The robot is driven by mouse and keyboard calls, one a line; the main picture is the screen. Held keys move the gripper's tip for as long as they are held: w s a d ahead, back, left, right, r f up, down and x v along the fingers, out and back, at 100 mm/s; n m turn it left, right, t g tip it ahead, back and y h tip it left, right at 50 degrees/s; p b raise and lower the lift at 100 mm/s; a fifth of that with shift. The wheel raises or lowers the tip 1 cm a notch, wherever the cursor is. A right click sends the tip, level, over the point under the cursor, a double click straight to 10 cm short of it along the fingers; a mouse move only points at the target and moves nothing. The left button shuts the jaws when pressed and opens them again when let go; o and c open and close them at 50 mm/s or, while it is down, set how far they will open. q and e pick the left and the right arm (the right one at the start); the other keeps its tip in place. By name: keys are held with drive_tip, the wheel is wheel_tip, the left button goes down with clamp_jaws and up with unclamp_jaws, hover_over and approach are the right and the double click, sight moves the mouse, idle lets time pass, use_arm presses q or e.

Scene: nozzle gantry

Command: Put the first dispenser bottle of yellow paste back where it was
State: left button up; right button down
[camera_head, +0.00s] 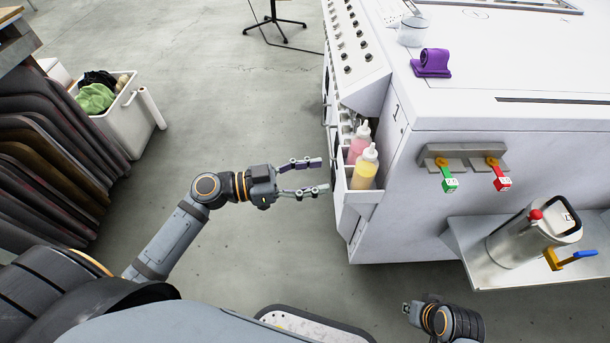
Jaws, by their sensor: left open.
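The bottle of yellow paste (364,168) stands upright in the white side bin (362,196) on the machine's near corner, its pale nozzle up. A bottle of pink paste (357,146) stands just behind it in the same bin. My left gripper (325,176) is open and empty, its fingers pointing right, a short way left of the bin and apart from the bottles. My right gripper (408,309) is low at the bottom edge, away from the bottles; its fingers are too small and turned to read.
The white machine (480,85) fills the right side. Green (447,180) and red (498,176) tagged handles hang on its end. A metal jug (520,238) stands on a side shelf (465,240). A white crate (130,120) stands at the left. The floor between is clear.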

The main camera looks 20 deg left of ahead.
use_arm(q)
drive_tip(key=shift+v, duration=1)
drive_tip(key=s+f+n+g+y, duration=0.2)
drive_tip(key=s+f+n+y, duration=0.15)
drive_tip(key=f, duration=0.55)
drive_tip(key=s+f+n+g+y, duration=0.15)
drive_tip(key=s+f+y, duration=0.3)
drive_tip(key=f, duration=0.45)
drive_tip(key=s+a+f+n+g+y, duration=0.2)
drive_tip(key=s+a+f+n+y, duration=0.3)
drive_tip(key=a+f+n+y, duration=0.2)
drive_tip(key=a, duration=0.2)
drive_tip(key=shift+s+a+f, duration=0.15)
drive_tip(key=shift+s+a, duration=0.1)
drive_tip(key=shift+s, duration=0.15)
